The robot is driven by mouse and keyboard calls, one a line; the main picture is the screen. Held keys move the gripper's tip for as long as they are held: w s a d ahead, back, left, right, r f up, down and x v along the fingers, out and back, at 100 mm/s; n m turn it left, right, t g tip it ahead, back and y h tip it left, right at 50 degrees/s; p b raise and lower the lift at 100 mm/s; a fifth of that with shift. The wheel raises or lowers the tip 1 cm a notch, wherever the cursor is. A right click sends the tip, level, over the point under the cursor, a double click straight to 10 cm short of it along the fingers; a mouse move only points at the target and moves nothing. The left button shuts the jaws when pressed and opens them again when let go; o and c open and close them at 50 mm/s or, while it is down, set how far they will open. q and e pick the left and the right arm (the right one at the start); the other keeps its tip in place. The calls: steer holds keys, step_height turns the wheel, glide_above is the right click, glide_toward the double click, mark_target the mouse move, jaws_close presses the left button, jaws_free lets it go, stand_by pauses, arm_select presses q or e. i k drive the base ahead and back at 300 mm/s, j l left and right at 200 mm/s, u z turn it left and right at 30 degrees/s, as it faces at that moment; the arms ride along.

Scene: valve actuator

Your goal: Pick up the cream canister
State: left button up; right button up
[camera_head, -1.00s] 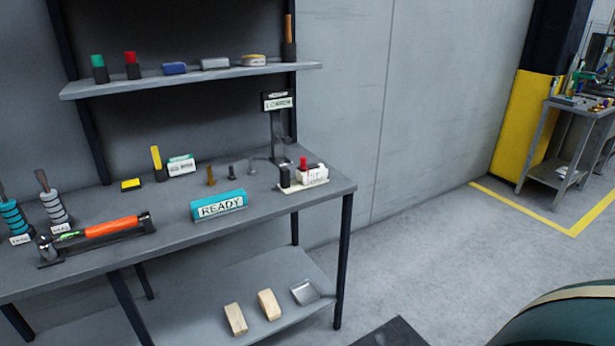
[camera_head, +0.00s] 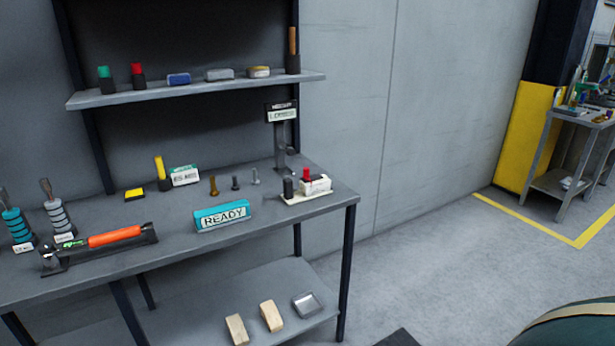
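I cannot make out a cream canister in this view. A workbench (camera_head: 150,270) with small tools and parts stands at the left and centre. A white box-like piece (camera_head: 317,184) lies near its right end, but I cannot tell that it is a canister. Neither of my grippers is in view.
A teal READY block (camera_head: 222,215), an orange-handled tool (camera_head: 115,237) and several small parts lie on the bench. A shelf (camera_head: 200,93) hangs above. A dark green rounded form (camera_head: 580,325) is cut off at lower right. Open floor (camera_head: 450,260) lies right of the bench.

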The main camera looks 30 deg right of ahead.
mark_target(321, 186)
steer(key=i+l, duration=0.2)
steer(key=l, duration=0.2)
steer(key=i+l, duration=0.15)
steer(key=l, duration=0.2)
steer(key=i+l, duration=0.2)
steer(key=l, duration=0.2)
steer(key=i+l, duration=0.2)
steer(key=l, duration=0.2)
steer(key=i+l, duration=0.2)
steer(key=l, duration=0.2)
steer(key=i+l, duration=0.15)
steer(key=l, duration=0.2)
steer(key=i+l, duration=0.2)
steer(key=l, duration=0.2)
